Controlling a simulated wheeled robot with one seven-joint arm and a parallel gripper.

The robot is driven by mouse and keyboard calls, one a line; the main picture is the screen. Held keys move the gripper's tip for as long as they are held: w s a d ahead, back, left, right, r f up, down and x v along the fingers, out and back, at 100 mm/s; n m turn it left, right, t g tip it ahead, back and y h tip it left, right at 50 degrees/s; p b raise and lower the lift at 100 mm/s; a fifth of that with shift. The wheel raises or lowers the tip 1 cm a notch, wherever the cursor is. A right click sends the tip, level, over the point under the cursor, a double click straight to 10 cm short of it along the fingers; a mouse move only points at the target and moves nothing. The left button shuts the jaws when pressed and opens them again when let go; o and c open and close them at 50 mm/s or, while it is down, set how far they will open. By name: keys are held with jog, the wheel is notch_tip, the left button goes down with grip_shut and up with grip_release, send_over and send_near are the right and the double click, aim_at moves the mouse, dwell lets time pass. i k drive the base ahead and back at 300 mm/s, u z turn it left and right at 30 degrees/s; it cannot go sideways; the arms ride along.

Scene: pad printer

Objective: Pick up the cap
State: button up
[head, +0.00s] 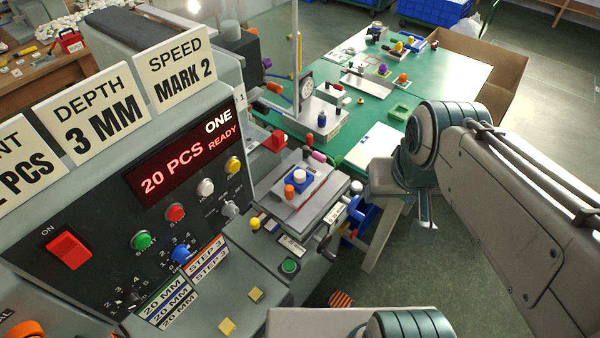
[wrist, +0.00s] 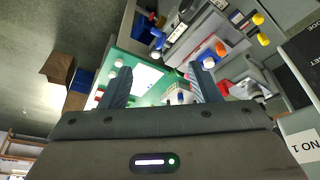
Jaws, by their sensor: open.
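The cap is most likely the white round piece (head: 299,175) on a blue square holder (head: 301,186) at the pad printer's work plate; I cannot be sure, as other small coloured knobs and caps are about. In the wrist view the white piece (wrist: 209,65) shows beyond the right finger's tip. My gripper (head: 425,222) hangs over the floor, right of the work plate and in front of the green table, well apart from the white piece. In the wrist view my gripper (wrist: 160,80) has its two fingers wide apart with nothing between them close by.
An orange piece (head: 289,191) stands beside the blue holder. The printer's control panel (head: 160,190) fills the left. The green table (head: 440,90) carries small parts and fixtures. Blue parts (head: 360,212) sit at the printer's right side.

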aim_at(299, 175)
jog(key=k, duration=0.5)
jog(key=z, duration=2.1)
jog(key=i, duration=1.15)
jog(key=u, duration=3.4)
jog(key=i, duration=0.5)
jog(key=u, duration=0.05)
